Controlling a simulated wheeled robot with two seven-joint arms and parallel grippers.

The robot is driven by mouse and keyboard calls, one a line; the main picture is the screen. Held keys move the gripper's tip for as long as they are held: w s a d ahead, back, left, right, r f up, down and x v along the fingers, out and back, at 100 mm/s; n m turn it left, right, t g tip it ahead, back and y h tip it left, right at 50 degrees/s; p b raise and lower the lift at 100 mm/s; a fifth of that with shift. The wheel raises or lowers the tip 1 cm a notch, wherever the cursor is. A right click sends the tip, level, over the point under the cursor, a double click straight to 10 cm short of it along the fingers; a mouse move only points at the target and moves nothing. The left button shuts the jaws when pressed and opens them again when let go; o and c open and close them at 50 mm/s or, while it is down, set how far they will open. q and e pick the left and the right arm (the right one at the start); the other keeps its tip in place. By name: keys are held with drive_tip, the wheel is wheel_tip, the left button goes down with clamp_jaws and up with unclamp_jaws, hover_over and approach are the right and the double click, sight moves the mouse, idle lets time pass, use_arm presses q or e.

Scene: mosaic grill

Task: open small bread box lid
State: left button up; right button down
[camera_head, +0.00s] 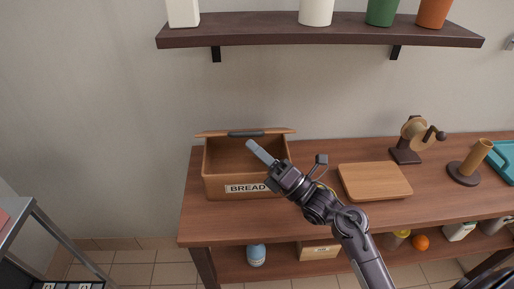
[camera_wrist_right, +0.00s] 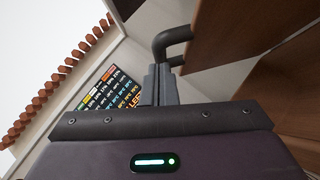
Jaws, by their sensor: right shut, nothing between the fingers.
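The wooden bread box (camera_head: 228,188), with a "BREAD" label on its front, stands on the left end of the wooden table. Its lid (camera_head: 212,133) is raised, seen nearly edge-on above the box, and the inside shows. The lid's dark handle (camera_head: 245,133) is at the middle of its edge. My right gripper (camera_head: 253,147) reaches over the box's right part, its fingertips just below the handle in the head view. In the wrist view the shut, empty fingers (camera_wrist_right: 158,85) are close to the curved dark handle (camera_wrist_right: 168,38); I cannot tell if they touch. My left gripper is not in view.
A cutting board (camera_head: 375,182), a hand grinder (camera_head: 412,138) and a paper-roll-like holder (camera_head: 472,162) stand to the right on the table. A wall shelf (camera_head: 320,30) with pots hangs above. A lower shelf holds a blue-white bottle (camera_head: 256,254).

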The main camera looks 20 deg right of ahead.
drive_tip(key=shift+w+r+m+h+p, duration=0.3)
drive_tip(key=shift+r+m+p, duration=0.1)
drive_tip(key=shift+r+p, duration=0.35)
drive_tip(key=w+d+r+m+g+h+p, duration=0.2)
drive_tip(key=w+r+m+h+p, duration=0.1)
drive_tip(key=w+r+m+p, duration=0.2)
drive_tip(key=w+d+r+m+g+h+p, duration=0.3)
drive_tip(key=w+p, duration=0.6)
drive_tip(key=w, duration=0.5)
drive_tip(key=shift+d+r+m, duration=0.35)
drive_tip(key=shift+r+m, duration=0.55)
drive_tip(key=shift+r, duration=0.2)
